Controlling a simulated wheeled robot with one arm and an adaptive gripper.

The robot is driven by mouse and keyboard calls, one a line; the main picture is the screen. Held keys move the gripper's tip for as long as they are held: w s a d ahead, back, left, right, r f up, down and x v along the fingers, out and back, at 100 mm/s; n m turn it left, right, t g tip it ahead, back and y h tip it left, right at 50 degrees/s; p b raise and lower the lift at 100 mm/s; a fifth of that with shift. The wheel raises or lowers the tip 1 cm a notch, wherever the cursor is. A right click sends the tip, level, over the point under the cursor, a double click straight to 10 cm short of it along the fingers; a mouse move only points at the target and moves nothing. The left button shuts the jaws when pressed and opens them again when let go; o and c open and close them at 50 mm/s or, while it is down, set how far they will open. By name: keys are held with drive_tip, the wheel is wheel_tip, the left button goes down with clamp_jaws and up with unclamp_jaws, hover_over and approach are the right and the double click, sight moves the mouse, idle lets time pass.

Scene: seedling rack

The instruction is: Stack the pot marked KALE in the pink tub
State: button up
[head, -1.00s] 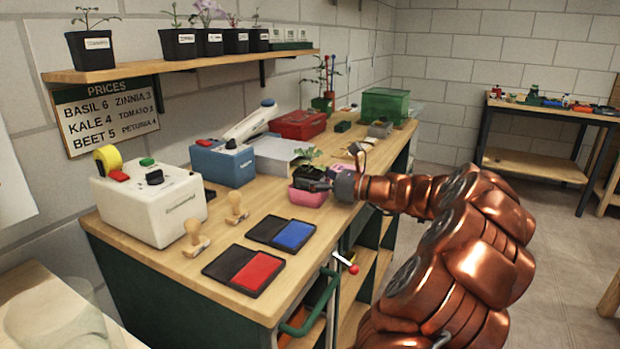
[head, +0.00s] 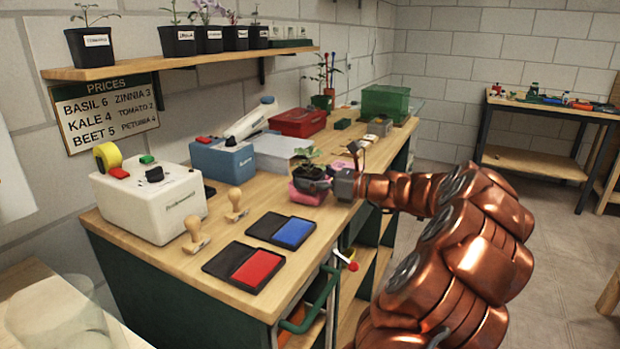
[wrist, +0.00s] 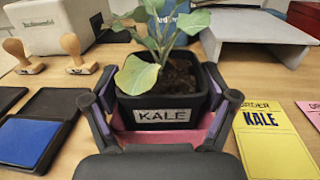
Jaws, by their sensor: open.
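The black pot marked KALE (wrist: 164,108), with a leafy seedling in dark soil, stands upright in the pink tub (wrist: 170,139) on the bench. In the head view the pot (head: 311,172) shows above the tub (head: 306,194). The tub is mostly hidden under the pot and behind my gripper. My gripper (wrist: 159,108) is open, with one finger on each side of the pot. I cannot tell whether the fingers touch the pot. In the head view my gripper (head: 322,183) is low at the tub from the right.
A yellow order card reading KALE (wrist: 262,140) lies right of the tub. A white machine (head: 150,205) and a blue box (head: 222,162) stand along the wall side.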

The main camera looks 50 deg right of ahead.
drive_tip(key=p+v, duration=0.1)
drive_tip(key=v, duration=1.1)
drive_tip(key=shift+r, duration=0.25)
